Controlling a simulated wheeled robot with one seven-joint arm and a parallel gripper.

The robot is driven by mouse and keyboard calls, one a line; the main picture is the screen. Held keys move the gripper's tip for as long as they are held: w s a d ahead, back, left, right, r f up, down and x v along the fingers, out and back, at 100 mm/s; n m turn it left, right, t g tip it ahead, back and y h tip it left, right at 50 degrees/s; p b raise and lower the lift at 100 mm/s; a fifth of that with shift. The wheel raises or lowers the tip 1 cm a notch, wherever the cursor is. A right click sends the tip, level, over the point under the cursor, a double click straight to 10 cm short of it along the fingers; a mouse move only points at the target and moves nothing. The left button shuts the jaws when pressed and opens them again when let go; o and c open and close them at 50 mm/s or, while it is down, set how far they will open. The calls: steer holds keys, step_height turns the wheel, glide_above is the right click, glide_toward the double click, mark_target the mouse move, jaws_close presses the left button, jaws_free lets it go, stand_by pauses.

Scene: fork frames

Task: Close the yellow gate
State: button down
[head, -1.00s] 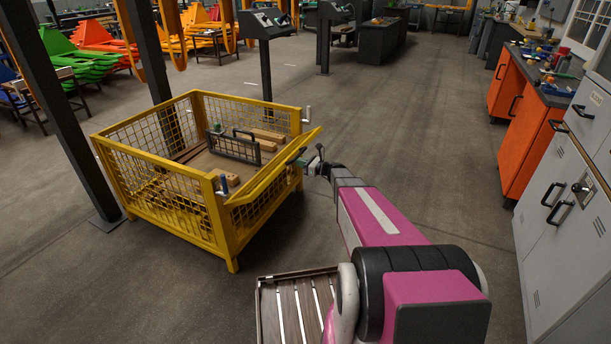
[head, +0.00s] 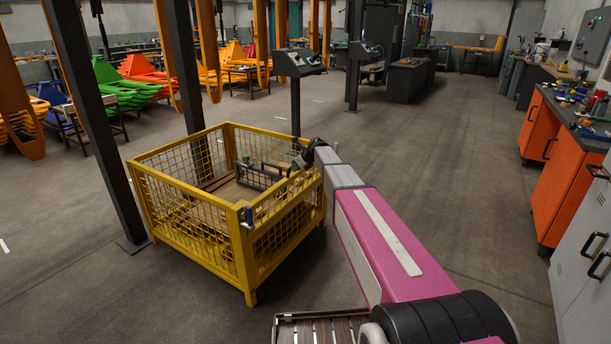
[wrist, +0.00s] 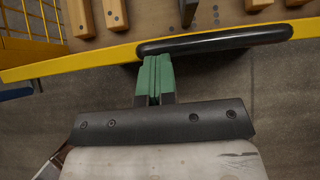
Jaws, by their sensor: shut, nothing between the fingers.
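The yellow gate (head: 285,198) is the mesh right-hand side of the yellow crate (head: 190,222). It stands upright or nearly so, close to the corner posts; I cannot tell whether it is flush with them. In the wrist view its yellow top rail (wrist: 95,62) carries a black handle (wrist: 215,40). My gripper (head: 298,162) is at the gate's top edge. In the wrist view my gripper's green fingers (wrist: 154,68) are together and empty, against or just beside the handle. My arm hides the far end of the gate. A latch (head: 248,216) shows at the near post.
Wooden blocks (wrist: 115,14) and a dark rack (head: 257,176) lie inside the crate. A dark column (head: 98,130) stands left of it. Orange cabinets (head: 560,160) line the right side. The floor between them and the crate is clear.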

steer(key=shift+h, duration=0.3)
steer(key=shift+w+a+r, duration=0.1)
steer(key=shift+w+a, duration=0.55)
steer(key=shift+a, duration=0.25)
steer(key=shift+w+a+r, duration=0.1)
steer(key=shift+w+a, duration=0.5)
steer(key=shift+a, duration=0.25)
steer(key=s+d+f+v, duration=0.1)
steer(key=v, duration=1.2)
steer(key=s+d+f+n+g+h, duration=0.1)
steer(key=s+f+n, duration=0.5)
steer(key=s, duration=0.7)
steer(key=s+d+f+n+g+h, duration=0.2)
steer(key=s+d+f+n, duration=0.3)
steer(key=s+n, duration=0.5)
steer(key=s+d+f+n+g+h, duration=0.2)
steer(key=s+f+n, duration=0.6)
steer(key=s, duration=1)
steer(key=shift+d+f+n+h, duration=0.4)
steer(key=shift+d+n+h, duration=0.25)
steer(key=shift+d, duration=0.25)
